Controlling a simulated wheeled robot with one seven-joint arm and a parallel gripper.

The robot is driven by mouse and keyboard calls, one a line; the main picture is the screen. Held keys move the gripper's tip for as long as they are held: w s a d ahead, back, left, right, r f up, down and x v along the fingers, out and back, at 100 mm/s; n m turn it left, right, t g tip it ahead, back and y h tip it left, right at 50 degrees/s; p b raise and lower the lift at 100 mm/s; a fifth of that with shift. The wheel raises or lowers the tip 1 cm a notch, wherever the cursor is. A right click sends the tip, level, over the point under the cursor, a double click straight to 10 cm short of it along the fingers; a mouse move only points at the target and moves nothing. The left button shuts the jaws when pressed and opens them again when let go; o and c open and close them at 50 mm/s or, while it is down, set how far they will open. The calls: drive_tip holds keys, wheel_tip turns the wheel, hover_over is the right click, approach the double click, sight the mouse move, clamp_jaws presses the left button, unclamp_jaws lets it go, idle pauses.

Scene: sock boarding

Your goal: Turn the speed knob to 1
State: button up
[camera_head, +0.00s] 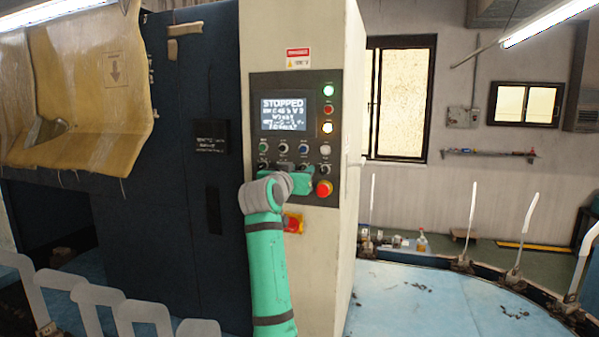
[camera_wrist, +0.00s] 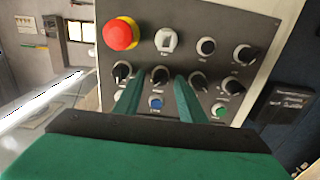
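The control panel (camera_head: 257,92) is on the cream machine column. It carries several black knobs with white pointer marks, and their labels are too small to read, so I cannot tell which is the speed knob. In the wrist view the panel appears upside down. My gripper (camera_wrist: 158,82) is open there, its two green fingers apart. One black knob (camera_wrist: 160,74) shows between the fingertips; I cannot tell whether they touch it. Other knobs sit beside it, one to the left (camera_wrist: 122,71) and one to the right (camera_wrist: 197,79). In the head view my arm hides part of the lower panel.
A red emergency stop button (camera_wrist: 121,34) is close to my fingers, with a white switch (camera_wrist: 166,40) beside it. The panel screen (camera_head: 284,112) reads STOPPED. A red-and-yellow switch (camera_head: 293,223) is below the panel. A blue round table (camera_head: 440,300) extends to the right.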

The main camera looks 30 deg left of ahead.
clamp_jaws()
